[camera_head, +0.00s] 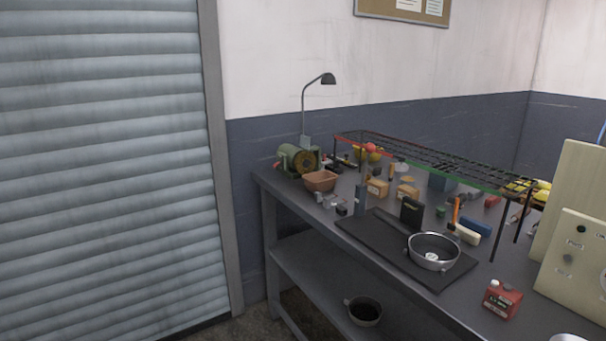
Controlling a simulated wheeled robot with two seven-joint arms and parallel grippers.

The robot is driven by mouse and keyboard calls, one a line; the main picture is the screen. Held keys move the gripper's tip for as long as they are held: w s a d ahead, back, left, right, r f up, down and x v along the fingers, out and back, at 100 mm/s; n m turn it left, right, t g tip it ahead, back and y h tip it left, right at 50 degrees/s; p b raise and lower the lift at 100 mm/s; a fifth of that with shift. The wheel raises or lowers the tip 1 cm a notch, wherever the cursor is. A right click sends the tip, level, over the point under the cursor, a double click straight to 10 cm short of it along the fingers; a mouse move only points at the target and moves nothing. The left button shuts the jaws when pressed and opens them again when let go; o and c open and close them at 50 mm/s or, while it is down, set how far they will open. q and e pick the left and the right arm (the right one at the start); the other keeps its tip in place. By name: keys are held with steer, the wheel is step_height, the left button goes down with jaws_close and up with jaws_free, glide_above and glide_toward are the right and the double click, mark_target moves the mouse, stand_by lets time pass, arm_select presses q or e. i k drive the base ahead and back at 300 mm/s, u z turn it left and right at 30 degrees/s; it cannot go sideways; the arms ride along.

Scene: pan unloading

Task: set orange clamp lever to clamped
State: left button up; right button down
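A thin upright orange piece (456,211), which looks like the clamp lever, stands on the workbench beside a cream block (466,235). It is small in this view, so I cannot tell its clamp setting. A round metal pan (434,262) sits on the dark mat (372,233) in front of it. Neither of my grippers is in view.
A black box (411,213) stands behind the pan. A wire rack (430,157) spans the back of the bench (385,300). A red canister (502,299) and cream panels (575,262) are at the right. Another pan (364,312) is on the lower shelf.

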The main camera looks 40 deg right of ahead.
mark_target(462, 197)
steer(key=i, duration=1.25)
steer(key=z, duration=2.55)
